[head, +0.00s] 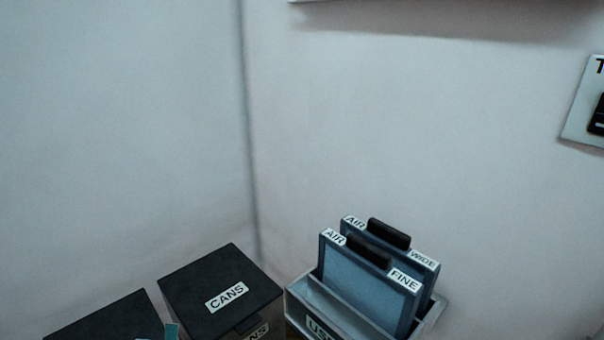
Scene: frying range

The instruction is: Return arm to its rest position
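Neither of my grippers shows in the head view, and no arm can be clearly made out. I cannot see where the arms are or whether the grippers hold anything. A small teal piece (172,331) shows at the bottom edge, in front of the black boxes; I cannot tell what it belongs to.
A black box labelled CANS (225,275) stands in the corner, with another dark box (115,318) to its left. To its right, a grey holder (297,291) bears two upright filters, AIR FINE (360,290) and AIR WIDE (425,275). A switch plate (580,110) is on the right wall.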

